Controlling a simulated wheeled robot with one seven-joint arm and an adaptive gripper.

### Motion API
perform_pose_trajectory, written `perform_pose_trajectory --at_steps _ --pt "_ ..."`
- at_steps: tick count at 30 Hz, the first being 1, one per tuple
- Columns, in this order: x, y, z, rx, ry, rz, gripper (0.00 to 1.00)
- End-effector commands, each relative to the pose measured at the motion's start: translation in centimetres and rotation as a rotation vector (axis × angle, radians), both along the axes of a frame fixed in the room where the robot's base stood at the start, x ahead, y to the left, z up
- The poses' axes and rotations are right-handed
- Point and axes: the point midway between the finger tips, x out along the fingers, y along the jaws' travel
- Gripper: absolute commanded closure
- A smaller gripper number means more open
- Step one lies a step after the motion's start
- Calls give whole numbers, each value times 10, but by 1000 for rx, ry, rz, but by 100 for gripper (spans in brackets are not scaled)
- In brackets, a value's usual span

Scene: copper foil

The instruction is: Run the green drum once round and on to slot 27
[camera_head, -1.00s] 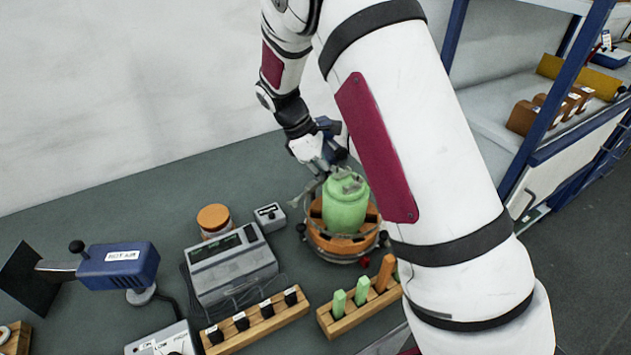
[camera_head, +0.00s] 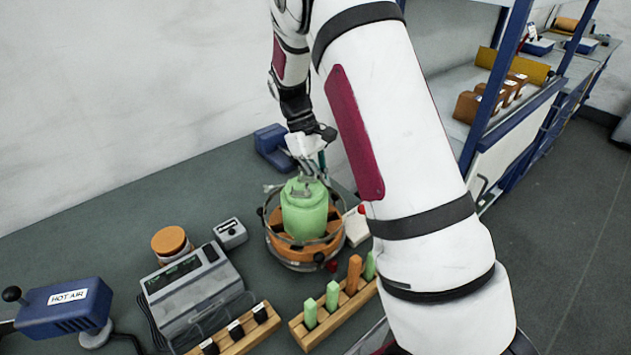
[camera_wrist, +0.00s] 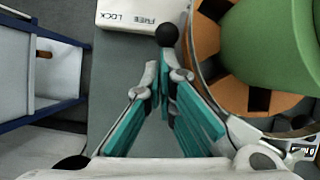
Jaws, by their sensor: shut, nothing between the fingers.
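The green drum (camera_head: 304,212) stands upright in a round orange holder (camera_head: 300,251) with black slots and a wire ring around it. In the wrist view the drum (camera_wrist: 275,45) fills the top right, above the orange holder (camera_wrist: 240,92). My gripper (camera_head: 321,172) is behind the drum, slightly to its right. In the wrist view the teal fingers of my gripper (camera_wrist: 164,82) come together with nothing between them, left of the holder. A black ball knob (camera_wrist: 167,34) lies just beyond the fingertips, by a white box (camera_wrist: 138,14) lettered FREE and LOCK. Slot numbers cannot be read.
The white box (camera_head: 357,226) stands right of the holder, partly behind my arm. A wooden rack with green and orange pegs (camera_head: 333,297) is in front. A grey device (camera_head: 193,287), a small labelled box (camera_head: 230,233) and a blue HOT AIR tool (camera_head: 64,309) lie left.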

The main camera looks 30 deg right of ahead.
Motion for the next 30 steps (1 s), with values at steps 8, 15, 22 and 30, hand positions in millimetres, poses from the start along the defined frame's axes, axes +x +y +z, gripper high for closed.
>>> perform_pose_trajectory --at_steps 8,15,22,30 --pt "-6 -4 0 0 0 -63 100" --pt "-6 -5 0 0 0 -70 100" --pt "-6 -5 0 -1 0 -69 100" --pt "5 -3 20 -1 -5 -68 100"
